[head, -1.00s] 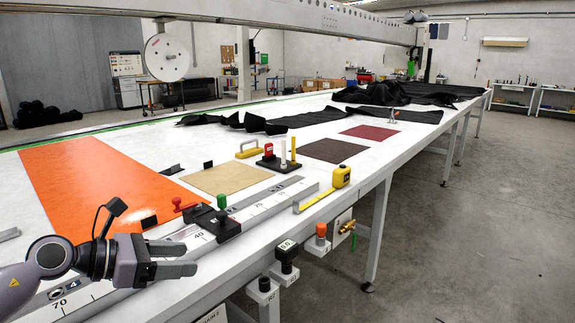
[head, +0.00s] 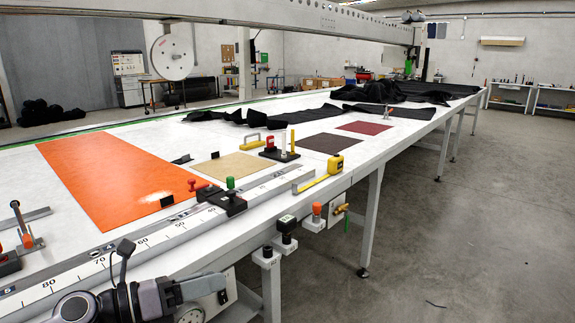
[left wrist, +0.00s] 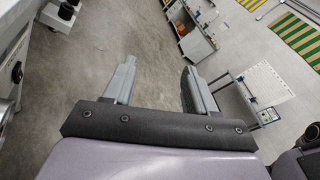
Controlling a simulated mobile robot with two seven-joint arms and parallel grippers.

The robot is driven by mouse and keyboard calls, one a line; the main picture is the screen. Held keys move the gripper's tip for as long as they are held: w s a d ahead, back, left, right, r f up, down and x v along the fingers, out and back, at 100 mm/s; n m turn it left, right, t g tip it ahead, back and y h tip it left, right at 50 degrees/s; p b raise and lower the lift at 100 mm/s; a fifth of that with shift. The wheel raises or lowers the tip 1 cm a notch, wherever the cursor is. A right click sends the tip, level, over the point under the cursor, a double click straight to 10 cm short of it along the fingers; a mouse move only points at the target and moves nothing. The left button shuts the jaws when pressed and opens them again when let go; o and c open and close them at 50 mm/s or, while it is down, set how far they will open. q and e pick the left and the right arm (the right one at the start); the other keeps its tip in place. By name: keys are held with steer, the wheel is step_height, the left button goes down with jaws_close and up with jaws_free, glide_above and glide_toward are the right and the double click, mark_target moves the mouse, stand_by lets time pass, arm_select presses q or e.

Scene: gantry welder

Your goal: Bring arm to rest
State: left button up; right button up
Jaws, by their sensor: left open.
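My left gripper (head: 195,290) shows at the lower left of the head view, beside the table's front edge and lower than the table top. Its two grey fingers are spread apart with nothing between them. My right gripper is not in view. The long white table (head: 110,218) carries a ruler rail (head: 165,232) along its front edge, close to my left gripper.
A clamp with a green knob (head: 231,196) sits on the rail. A yellow tape measure (head: 335,163) lies near the edge. Posts with a dark knob (head: 287,228) and an orange knob (head: 316,212) stand off the table front. Open floor (head: 460,240) lies to the right.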

arm_select(q)
steer(key=s+a+f+m+y, duration=0.2)
steer(key=s+f+m+y, duration=0.2)
steer(key=s+f+m, duration=0.3)
steer(key=s+a+f+m+t+y+p, duration=0.1)
steer(key=s+f+m+y, duration=0.3)
steer(key=s+f+m, duration=0.4)
steer(key=s+a+f+m+y+p, duration=0.1)
steer(key=s+a+f+m+y, duration=0.2)
steer(key=m, duration=1.5)
steer(key=s+f+y, duration=0.1)
steer(key=s+f, duration=0.3)
steer(key=f, duration=0.4)
steer(key=shift+s+t+y, duration=0.25)
steer(key=shift+t+y, duration=0.05)
